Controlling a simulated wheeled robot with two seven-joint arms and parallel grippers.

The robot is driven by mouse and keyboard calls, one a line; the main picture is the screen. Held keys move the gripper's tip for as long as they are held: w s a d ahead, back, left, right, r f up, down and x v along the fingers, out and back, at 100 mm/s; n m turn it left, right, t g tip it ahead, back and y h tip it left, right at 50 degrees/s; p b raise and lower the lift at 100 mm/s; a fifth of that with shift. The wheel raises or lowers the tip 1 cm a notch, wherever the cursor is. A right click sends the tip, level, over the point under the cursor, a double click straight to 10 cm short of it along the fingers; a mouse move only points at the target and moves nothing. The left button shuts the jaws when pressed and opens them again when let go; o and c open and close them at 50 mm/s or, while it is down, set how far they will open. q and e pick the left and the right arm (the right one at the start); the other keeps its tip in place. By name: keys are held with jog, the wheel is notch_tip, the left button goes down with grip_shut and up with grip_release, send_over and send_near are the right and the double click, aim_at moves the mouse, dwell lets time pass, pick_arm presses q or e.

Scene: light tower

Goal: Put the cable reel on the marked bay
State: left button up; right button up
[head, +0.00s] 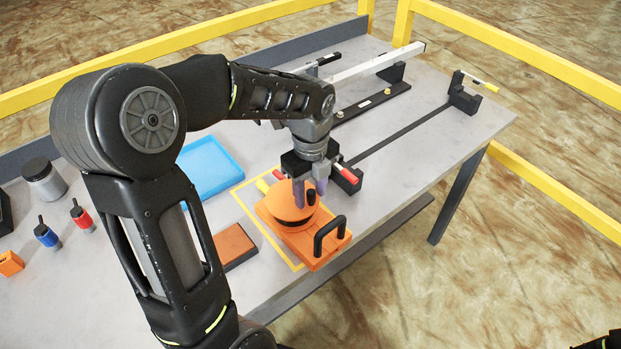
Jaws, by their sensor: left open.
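The orange cable reel (274,217), with a round drum, a small black upright knob (311,197) and a black loop handle (329,236), sits on the grey table. It rests on the marked bay, a yellow outline (256,222). The outline shows along the left and back; the reel hides its front right, so I cannot tell whether the reel lies fully inside. My left gripper (310,190) is open, pointing down at the drum beside the knob. Its fingers overlap the drum in the picture; I cannot tell whether they touch it. My right gripper is not visible.
A brown-orange block (233,246) lies left of the bay, and a blue tray (210,165) behind it. Yellow rails surround the table.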

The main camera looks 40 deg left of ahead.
pick_arm(q)
notch_tip(320, 180, up, 12)
jog(key=shift+b, duration=0.35)
jog(key=shift+f, duration=0.15)
dwell(0.7)
